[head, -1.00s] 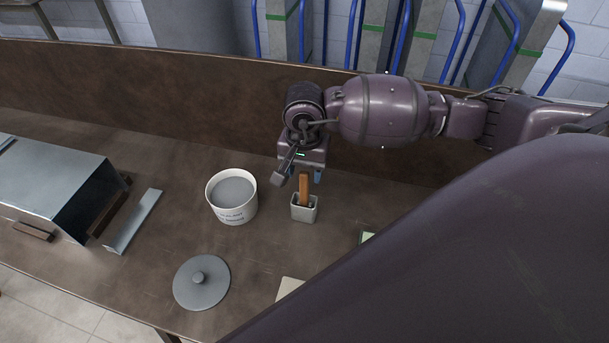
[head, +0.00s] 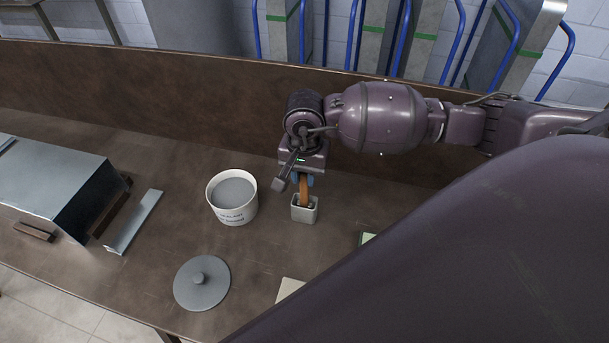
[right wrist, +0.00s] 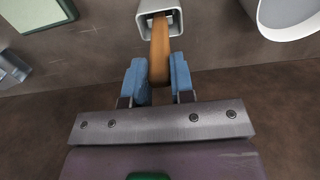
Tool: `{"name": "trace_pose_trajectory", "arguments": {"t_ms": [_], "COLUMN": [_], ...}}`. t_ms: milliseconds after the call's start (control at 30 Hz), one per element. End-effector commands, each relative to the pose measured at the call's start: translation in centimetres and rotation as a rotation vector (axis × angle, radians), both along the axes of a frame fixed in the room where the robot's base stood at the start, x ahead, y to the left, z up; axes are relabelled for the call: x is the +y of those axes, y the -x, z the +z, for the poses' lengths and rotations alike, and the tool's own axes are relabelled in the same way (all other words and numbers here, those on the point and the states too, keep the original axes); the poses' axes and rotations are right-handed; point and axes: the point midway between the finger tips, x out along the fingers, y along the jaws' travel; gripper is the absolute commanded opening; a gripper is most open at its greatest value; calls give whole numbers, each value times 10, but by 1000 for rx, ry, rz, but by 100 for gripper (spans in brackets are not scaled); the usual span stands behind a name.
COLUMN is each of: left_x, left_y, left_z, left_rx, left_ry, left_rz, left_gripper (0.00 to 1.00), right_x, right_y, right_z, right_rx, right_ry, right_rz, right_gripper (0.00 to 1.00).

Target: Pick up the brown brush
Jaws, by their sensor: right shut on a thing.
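The brown brush (head: 304,188) stands upright in a small light-grey square holder (head: 304,212) on the bench, its handle pointing up and its lower end hidden inside. My right gripper (head: 303,179) is shut on the upper part of the handle. In the right wrist view the brush handle (right wrist: 159,55) runs from the holder (right wrist: 150,20) to between the blue fingertips of my right gripper (right wrist: 160,80). My left gripper is not in view.
A white bucket of grey sealant (head: 232,197) stands just left of the holder. A round grey lid (head: 201,283) lies nearer the front edge. A sheet-metal duct piece (head: 55,180) and a metal strip (head: 133,221) lie at left. A bench backboard (head: 180,95) runs behind.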

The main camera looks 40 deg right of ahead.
Motion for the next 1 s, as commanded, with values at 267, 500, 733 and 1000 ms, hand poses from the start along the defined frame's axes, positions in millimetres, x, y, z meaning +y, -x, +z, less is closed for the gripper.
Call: {"name": "trace_pose_trajectory", "arguments": {"t_ms": [267, 500, 733, 1000], "left_x": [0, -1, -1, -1], "left_y": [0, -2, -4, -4], "left_z": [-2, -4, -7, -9], "left_rx": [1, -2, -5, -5], "left_ry": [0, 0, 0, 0], "left_rz": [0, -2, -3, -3], "left_gripper": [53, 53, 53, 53], "right_x": [-1, -1, 0, 0], "right_y": [-1, -2, -1, -1], "right_z": [21, 78, 136, 184], "right_rx": [-4, -7, -6, -3], "right_ry": [2, 2, 3, 1], "right_rz": [0, 1, 1, 0], "right_gripper": [0, 0, 0, 0]}}
